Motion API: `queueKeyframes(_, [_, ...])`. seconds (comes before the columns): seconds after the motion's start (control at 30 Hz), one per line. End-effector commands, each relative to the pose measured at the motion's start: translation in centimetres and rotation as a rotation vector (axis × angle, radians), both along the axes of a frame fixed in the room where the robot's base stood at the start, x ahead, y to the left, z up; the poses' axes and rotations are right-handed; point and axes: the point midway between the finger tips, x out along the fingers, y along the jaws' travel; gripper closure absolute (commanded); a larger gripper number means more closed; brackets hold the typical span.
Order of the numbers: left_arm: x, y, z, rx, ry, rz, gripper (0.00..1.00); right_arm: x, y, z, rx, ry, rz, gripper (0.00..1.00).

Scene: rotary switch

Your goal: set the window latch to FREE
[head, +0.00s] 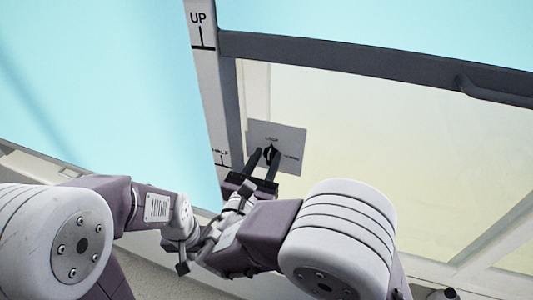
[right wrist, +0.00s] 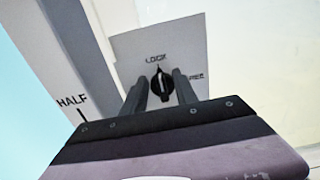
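The window latch is a black rotary knob (head: 270,152) on a grey plate (head: 292,135) fixed to the window frame. In the right wrist view the knob (right wrist: 162,84) stands upright, its long axis running toward the word LOCK above it. A second label, partly hidden and probably FREE, sits to its right. My right gripper (head: 264,161) is open, with one dark finger on each side of the knob; it also shows in the right wrist view (right wrist: 160,90). Gaps show between fingers and knob; contact cannot be told.
A pale strip (head: 206,80) left of the plate carries the marks UP and HALF. A dark window rail (head: 370,62) with a handle (head: 490,94) runs above the plate. My two forearms are close together below the latch. The pane right of the plate is clear.

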Motion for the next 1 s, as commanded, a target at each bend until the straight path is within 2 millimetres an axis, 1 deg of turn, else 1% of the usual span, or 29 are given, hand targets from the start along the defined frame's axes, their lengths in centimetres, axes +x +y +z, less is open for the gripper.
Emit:
queueKeyframes(0.1, [0.0, 0.0, 0.1, 0.000, 0.000, 0.000, 0.66, 0.4, -0.2, 0.0, 0.000, 0.001, -0.001, 0.65])
queueKeyframes(0.27, [0.0, 0.0, 0.1, 0.000, 0.000, 0.000, 0.66, 0.4, -0.1, -0.1, 0.001, 0.001, 0.000, 0.65])
queueKeyframes(0.3, [0.0, 0.0, 0.1, 0.000, 0.000, 0.000, 0.66, 0.4, -0.1, -0.1, 0.001, 0.001, 0.000, 0.71])
queueKeyframes(0.37, [0.0, 0.0, 0.1, 0.000, 0.000, 0.000, 0.66, 0.4, -0.2, -0.1, 0.001, 0.001, 0.000, 0.88])
queueKeyframes(0.4, [0.0, 0.0, 0.1, 0.000, 0.000, 0.000, 0.66, 0.4, -0.1, -0.1, 0.001, 0.001, 0.000, 0.99])
queueKeyframes(0.6, [0.0, 0.0, 0.0, 0.000, 0.000, 0.000, 0.66, 0.4, -0.2, -0.1, 0.002, 0.000, -0.001, 1.00])
queueKeyframes(0.73, [0.0, 0.0, -0.4, 0.000, 0.000, 0.000, 0.66, 0.4, -0.2, -0.2, 0.017, -0.005, -0.001, 1.00])
queueKeyframes(0.87, [0.0, 0.0, -1.3, 0.000, 0.000, 0.000, 0.66, 0.4, -0.3, -0.4, 0.065, -0.020, 0.000, 1.00])
queueKeyframes(1.0, [0.0, 0.0, -3.0, 0.000, 0.000, 0.000, 0.66, 0.3, -0.4, -0.7, 0.151, -0.048, 0.000, 1.00])
